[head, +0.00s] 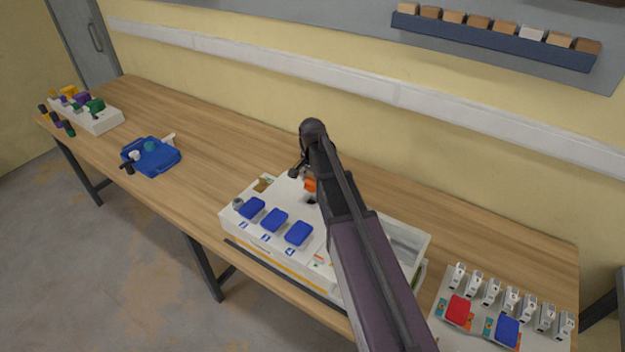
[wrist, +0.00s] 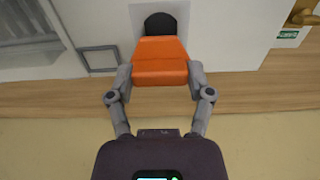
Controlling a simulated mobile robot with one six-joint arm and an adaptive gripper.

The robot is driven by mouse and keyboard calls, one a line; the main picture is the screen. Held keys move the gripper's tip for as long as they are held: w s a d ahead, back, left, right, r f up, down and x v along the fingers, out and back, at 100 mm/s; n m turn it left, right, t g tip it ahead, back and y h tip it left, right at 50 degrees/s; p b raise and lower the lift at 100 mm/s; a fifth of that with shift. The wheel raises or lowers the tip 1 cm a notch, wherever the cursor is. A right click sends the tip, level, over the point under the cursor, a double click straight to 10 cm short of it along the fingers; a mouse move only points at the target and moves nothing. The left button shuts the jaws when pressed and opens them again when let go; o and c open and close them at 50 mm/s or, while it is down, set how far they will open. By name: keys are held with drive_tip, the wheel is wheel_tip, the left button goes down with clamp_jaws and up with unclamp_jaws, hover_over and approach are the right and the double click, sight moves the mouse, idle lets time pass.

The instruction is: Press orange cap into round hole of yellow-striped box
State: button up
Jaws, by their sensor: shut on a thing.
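My gripper (wrist: 160,74) is shut on the orange cap (wrist: 160,58), with one finger on each side of it. In the wrist view the dark round hole (wrist: 160,24) shows just beyond the cap, in a pale square plate on the white box top. The cap's edge overlaps the near part of the hole in this view; I cannot tell whether they touch. In the head view the white yellow-striped box (head: 270,262) stands at the table's front edge. The orange cap (head: 310,185) shows beside my arm, which hides part of the box top.
Several blue covers (head: 274,219) line the box's front part. An open grey compartment (head: 404,238) is on its right. A board with switches (head: 480,300) stands at the right, a blue tray (head: 150,157) and a white holder (head: 95,117) at the left. Wood between is clear.

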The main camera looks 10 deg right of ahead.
drive_tip(key=shift+f+b, duration=1.7)
drive_tip(key=shift+f, duration=0.2)
drive_tip(key=shift+f+b, duration=0.35)
drive_tip(key=shift+f+b, duration=0.35)
drive_tip(key=shift+f+b, duration=0.3)
drive_tip(key=shift+f, duration=0.25)
drive_tip(key=o, duration=1.1)
